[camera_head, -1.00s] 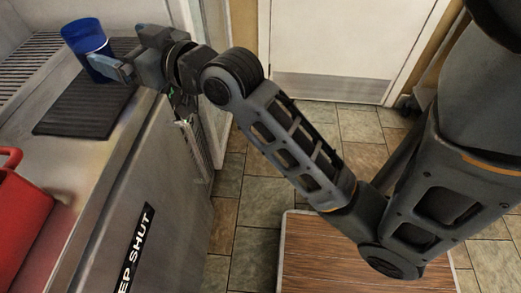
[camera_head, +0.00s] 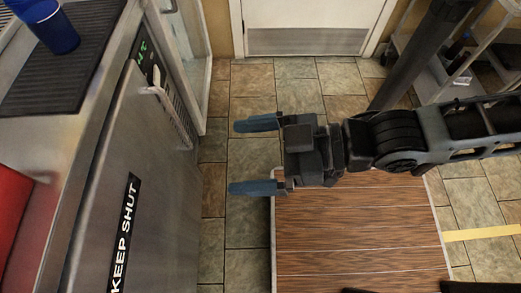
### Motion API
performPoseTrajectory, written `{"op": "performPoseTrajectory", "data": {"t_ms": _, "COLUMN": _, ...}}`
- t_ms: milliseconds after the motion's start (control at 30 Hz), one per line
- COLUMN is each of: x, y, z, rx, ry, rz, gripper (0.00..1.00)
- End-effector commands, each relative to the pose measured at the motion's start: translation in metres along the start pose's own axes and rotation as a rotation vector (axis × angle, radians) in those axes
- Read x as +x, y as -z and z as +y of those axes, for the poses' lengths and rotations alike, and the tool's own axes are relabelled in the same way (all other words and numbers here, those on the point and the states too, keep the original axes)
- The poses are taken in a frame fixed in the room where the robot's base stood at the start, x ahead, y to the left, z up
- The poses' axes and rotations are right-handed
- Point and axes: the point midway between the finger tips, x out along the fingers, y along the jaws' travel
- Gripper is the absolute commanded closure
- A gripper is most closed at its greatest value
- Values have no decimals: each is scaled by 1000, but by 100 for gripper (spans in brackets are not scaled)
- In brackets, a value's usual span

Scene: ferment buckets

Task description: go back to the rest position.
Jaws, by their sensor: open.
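My gripper (camera_head: 256,156) is in the middle of the view, above the tiled floor and the edge of a wooden platform. Its two blue fingers point left, wide apart, with nothing between them. My arm reaches in from the right side. A blue cup (camera_head: 52,28) stands at the upper left on a black ribbed mat (camera_head: 70,75), well away from my gripper. Its top is cut off by the frame edge.
The steel counter (camera_head: 75,150) with a "KEEP SHUT" label (camera_head: 124,235) fills the left. A red container (camera_head: 12,210) is partly in view. The wood-planked platform (camera_head: 355,235) lies below my arm. A shelf rack (camera_head: 465,55) stands at the upper right. A white door (camera_head: 305,15) is at the back.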

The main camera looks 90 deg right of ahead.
Motion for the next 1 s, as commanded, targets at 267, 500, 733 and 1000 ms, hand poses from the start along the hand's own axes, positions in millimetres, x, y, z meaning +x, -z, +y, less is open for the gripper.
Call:
{"op": "performPoseTrajectory", "data": {"t_ms": 267, "x": -17, "y": -2, "z": -5, "rx": -2, "ry": 22, "rz": -13, "gripper": 0}}
{"op": "performPoseTrajectory", "data": {"t_ms": 500, "x": -17, "y": 2, "z": -5, "rx": -2, "ry": 21, "rz": -13, "gripper": 0}}
{"op": "performPoseTrajectory", "data": {"t_ms": 733, "x": -25, "y": 30, "z": -5, "rx": -2, "ry": 21, "rz": -13, "gripper": 0}}
{"op": "performPoseTrajectory", "data": {"t_ms": 1000, "x": -25, "y": 30, "z": -5, "rx": -2, "ry": 21, "rz": -13, "gripper": 0}}
